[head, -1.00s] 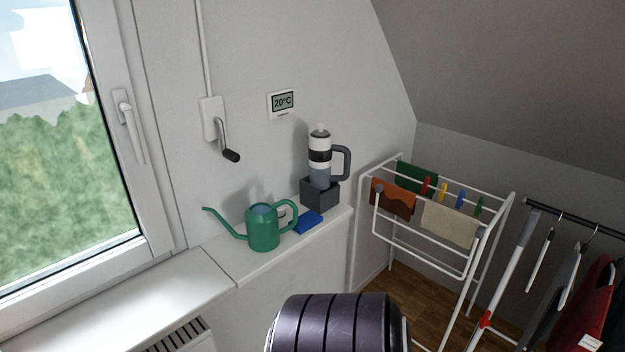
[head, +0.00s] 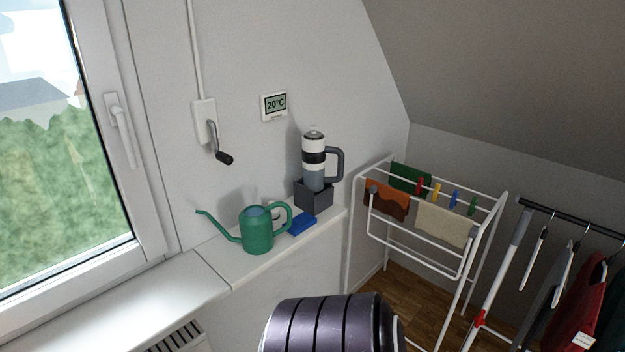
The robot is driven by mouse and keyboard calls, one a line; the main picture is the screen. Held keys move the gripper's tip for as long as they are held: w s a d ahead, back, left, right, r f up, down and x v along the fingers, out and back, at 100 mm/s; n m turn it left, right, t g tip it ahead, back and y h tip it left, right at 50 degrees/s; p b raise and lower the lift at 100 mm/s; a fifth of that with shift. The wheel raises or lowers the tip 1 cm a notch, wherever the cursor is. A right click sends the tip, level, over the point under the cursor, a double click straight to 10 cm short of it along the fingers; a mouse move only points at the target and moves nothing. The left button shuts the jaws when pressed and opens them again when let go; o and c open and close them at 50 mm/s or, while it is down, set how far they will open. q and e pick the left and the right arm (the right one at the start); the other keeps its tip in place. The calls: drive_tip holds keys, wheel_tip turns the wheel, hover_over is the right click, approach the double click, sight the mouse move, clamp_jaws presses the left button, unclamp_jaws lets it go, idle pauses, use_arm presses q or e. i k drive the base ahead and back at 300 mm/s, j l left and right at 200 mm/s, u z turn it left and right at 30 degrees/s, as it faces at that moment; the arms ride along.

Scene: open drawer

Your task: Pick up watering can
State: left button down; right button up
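A green watering can (head: 257,236) stands upright on the white ledge (head: 238,268) below the wall. Its thin spout points left and its round handle is on the right side. Neither of my grippers shows in the head view. A dark, ribbed, rounded part at the bottom middle looks like part of my own arm; no fingers are visible on it.
Close right of the can lie a blue object (head: 301,224) and a grey box (head: 314,196) with a bottle-like mug (head: 315,160) on it. A window (head: 60,150) is at left. A drying rack (head: 425,225) and a clothes rail (head: 560,217) stand at right.

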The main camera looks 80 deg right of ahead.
sight(255, 221)
drive_tip(key=l+z, duration=0.1)
drive_tip(key=z, duration=2.05)
drive_tip(key=i+l, duration=0.1)
drive_tip(key=l, duration=0.35)
drive_tip(key=i+l+z, duration=0.1)
drive_tip(key=l, duration=0.35)
